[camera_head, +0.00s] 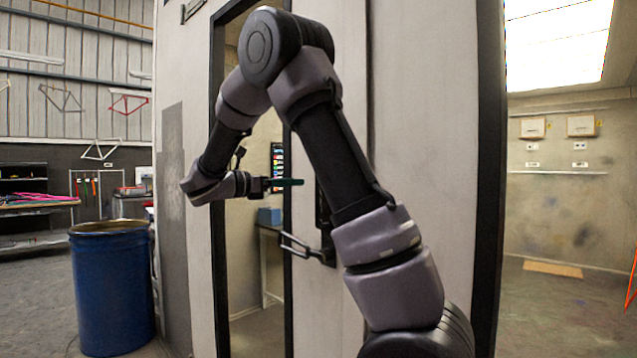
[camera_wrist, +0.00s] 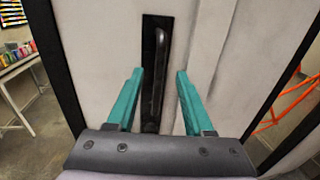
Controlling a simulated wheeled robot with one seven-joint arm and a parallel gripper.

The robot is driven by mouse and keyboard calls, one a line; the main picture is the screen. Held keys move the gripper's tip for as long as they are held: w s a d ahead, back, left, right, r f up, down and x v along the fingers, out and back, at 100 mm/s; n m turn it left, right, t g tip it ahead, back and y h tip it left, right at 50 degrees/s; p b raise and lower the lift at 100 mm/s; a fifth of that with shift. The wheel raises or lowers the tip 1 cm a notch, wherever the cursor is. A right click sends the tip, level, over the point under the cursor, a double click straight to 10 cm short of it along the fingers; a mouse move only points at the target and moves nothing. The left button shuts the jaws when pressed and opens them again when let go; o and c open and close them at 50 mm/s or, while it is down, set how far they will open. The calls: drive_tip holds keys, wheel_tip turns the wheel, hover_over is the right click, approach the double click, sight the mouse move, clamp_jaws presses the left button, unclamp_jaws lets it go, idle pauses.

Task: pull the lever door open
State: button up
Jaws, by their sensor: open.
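The door (camera_head: 349,100) is a pale grey panel, partly hidden behind my arm in the head view. It fills the middle of the wrist view (camera_wrist: 225,45). A tall black plate (camera_head: 325,205) is on it, with a dark metal lever handle (camera_head: 305,248) standing out near its lower end. In the wrist view the handle (camera_wrist: 157,75) is a long upright dark bar, seen between my fingers. My gripper (camera_head: 287,183) has teal fingers and is open, level with the plate and above the protruding lever part. Its fingertips (camera_wrist: 160,72) are empty; contact with the handle cannot be told.
A black-edged opening (camera_head: 219,180) left of the door shows a table with a blue box (camera_head: 269,216). A blue drum (camera_head: 112,290) stands at the far left. An orange frame (camera_wrist: 285,105) shows right in the wrist view.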

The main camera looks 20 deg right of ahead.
drive_tip(key=w+d, duration=0.1)
drive_tip(key=d, duration=0.8)
drive_tip(key=shift+w, duration=0.15)
clamp_jaws()
idle(1.0)
